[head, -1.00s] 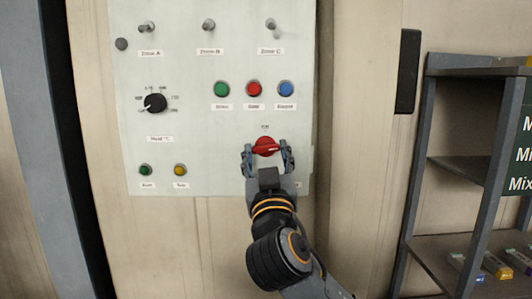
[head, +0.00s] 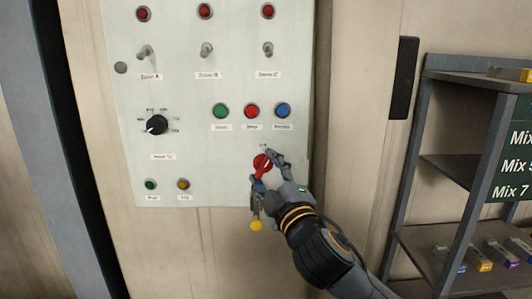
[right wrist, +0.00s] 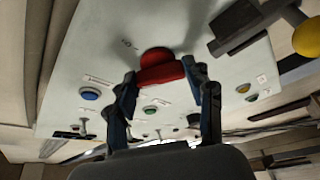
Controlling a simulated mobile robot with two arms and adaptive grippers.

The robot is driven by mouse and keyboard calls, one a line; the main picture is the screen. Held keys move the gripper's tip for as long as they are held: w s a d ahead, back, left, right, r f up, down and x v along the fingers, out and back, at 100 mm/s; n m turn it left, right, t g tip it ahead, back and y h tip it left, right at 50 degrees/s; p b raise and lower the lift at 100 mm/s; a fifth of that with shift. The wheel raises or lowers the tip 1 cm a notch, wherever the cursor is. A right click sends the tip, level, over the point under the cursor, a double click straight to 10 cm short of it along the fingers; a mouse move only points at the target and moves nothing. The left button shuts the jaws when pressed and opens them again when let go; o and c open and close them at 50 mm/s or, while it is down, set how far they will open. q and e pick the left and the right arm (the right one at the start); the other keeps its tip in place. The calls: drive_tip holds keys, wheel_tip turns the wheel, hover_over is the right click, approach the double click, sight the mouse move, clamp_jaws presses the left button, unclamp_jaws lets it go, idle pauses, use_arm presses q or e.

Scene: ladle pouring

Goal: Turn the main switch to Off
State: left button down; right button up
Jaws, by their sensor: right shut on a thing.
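The red main switch (head: 262,163) sits at the lower right of the pale control panel (head: 215,185). Its handle now stands close to upright, its lower end leaning a little left. A small label above it is too blurred to read. My right gripper (head: 268,169) comes from the lower right, tilted, and is shut on the main switch, with a finger on each side. In the right wrist view the red switch (right wrist: 160,68) lies between the two fingertips (right wrist: 167,85). My left gripper is not in view.
A yellow ball-ended lever (head: 256,226) hangs just below the switch, close to my right gripper. Green, red and blue buttons (head: 251,111) are above it, and a black dial (head: 157,125) is to the left. A grey shelf (head: 440,170) stands at the right.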

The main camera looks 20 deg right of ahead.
drive_tip(key=n+p, duration=0.1)
drive_tip(key=n+g+p, duration=0.1)
drive_tip(key=n+p, duration=0.1)
drive_tip(key=shift+d+r+y, duration=0.1)
drive_tip(key=shift+r+y, duration=0.2)
drive_tip(key=shift+r, duration=0.1)
drive_tip(key=shift+f+n+g+p, duration=0.1)
drive_tip(key=shift+n+g+p, duration=0.2)
drive_tip(key=shift+n+p, duration=0.45)
use_arm(q)
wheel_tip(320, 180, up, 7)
drive_tip(key=p, duration=0.1)
use_arm(e)
drive_tip(key=shift+f+n+g, duration=0.1)
drive_tip(key=shift+n+g, duration=0.2)
drive_tip(key=shift+n, duration=0.55)
drive_tip(key=o, duration=1.2)
drive_tip(key=shift+c, duration=0.2)
